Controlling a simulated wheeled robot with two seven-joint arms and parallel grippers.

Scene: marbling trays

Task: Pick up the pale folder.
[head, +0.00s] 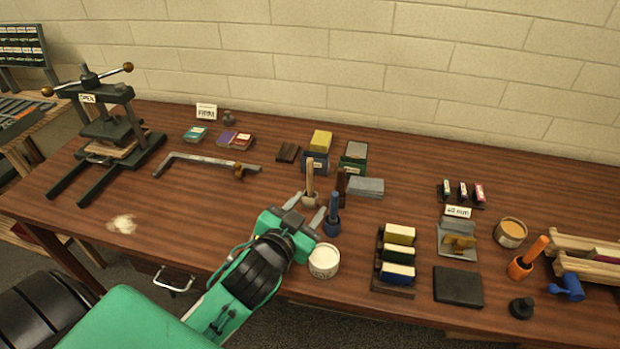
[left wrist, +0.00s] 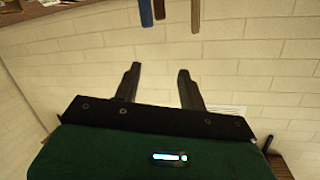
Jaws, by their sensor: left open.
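My left gripper (head: 306,209) is open and empty above the front middle of the table. Its two fingers (left wrist: 159,70) show apart in the left wrist view, with nothing between them. Just beyond the fingers stands a pale tan upright piece (head: 310,178), which may be the pale folder; its lower part is partly hidden by the gripper. A dark brown upright piece (head: 341,184) and a blue tool (head: 333,213) stand to its right. Upright ends, blue (left wrist: 145,12), brown and tan (left wrist: 195,14), show at the top of the left wrist view.
A white tub (head: 324,262) stands close to my left gripper. A rack of colored blocks (head: 394,290) and a dark slab (head: 458,287) lie to the right. A metal bar (head: 200,158) and a press (head: 110,130) are at left. Table between press and gripper is mostly clear.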

